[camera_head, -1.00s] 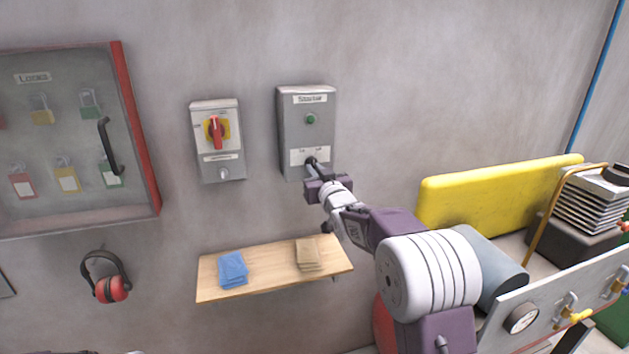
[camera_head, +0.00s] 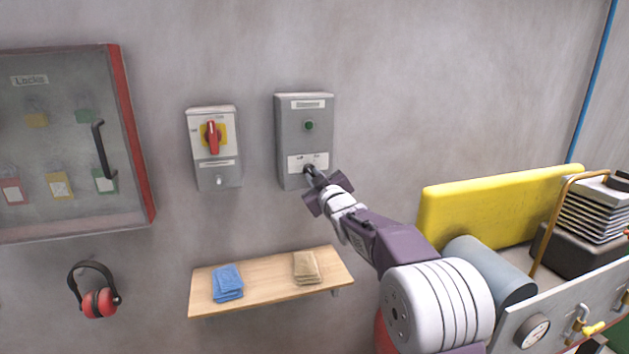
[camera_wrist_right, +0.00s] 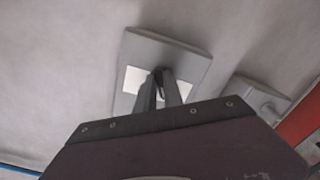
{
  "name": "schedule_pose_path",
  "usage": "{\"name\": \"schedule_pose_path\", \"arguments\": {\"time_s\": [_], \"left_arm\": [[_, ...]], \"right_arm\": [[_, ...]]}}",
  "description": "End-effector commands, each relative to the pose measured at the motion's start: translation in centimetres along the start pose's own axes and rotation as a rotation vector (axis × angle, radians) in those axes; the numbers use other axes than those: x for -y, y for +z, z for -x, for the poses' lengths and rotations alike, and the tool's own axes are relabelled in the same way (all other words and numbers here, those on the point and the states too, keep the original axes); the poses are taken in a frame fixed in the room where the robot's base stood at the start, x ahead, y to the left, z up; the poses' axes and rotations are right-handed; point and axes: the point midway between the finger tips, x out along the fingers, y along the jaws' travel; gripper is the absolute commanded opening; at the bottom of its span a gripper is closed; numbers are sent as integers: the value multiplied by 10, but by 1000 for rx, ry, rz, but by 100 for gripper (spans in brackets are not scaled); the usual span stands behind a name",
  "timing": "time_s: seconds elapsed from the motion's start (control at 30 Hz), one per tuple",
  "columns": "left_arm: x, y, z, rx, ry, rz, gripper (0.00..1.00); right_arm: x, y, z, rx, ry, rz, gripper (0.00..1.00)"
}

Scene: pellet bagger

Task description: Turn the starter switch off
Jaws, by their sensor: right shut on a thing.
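The starter box (camera_head: 305,108) is a grey wall box with a label at the top, a green round light or button (camera_head: 309,125) and a white plate (camera_head: 316,160) low on its front. The starter switch on that plate is mostly hidden by the fingers. My right gripper (camera_head: 309,170) is at the plate, shut on the switch knob. In the right wrist view its two fingers (camera_wrist_right: 160,88) come together over the white plate (camera_wrist_right: 132,82) of the starter box (camera_wrist_right: 185,55). My left gripper is not in view.
A grey isolator box with a red handle (camera_head: 211,138) is left of the starter box. A wooden shelf (camera_head: 250,283) with blue and tan cloths is below. A lock cabinet (camera_head: 142,140) is at left; a yellow panel (camera_head: 490,205) is at right.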

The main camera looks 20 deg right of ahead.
Motion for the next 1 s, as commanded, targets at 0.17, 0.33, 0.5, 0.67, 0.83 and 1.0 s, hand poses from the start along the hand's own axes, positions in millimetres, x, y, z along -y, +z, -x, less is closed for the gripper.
{"name": "schedule_pose_path", "arguments": {"time_s": [0.17, 0.33, 0.5, 0.67, 0.83, 1.0], "left_arm": [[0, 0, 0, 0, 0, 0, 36], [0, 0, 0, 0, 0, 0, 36], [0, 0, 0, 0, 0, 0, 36], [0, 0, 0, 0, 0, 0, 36], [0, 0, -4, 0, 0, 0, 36], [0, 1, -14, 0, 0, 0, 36]], "right_arm": [[0, -2, 0, -3, 1, 7, 0], [0, -2, 0, -4, 1, 7, 0], [0, -1, 0, -3, 0, 6, 34], [0, -1, 0, -2, 0, 5, 34], [0, 0, 7, -1, 0, 4, 34], [1, 1, 40, -3, 2, 5, 34]]}}
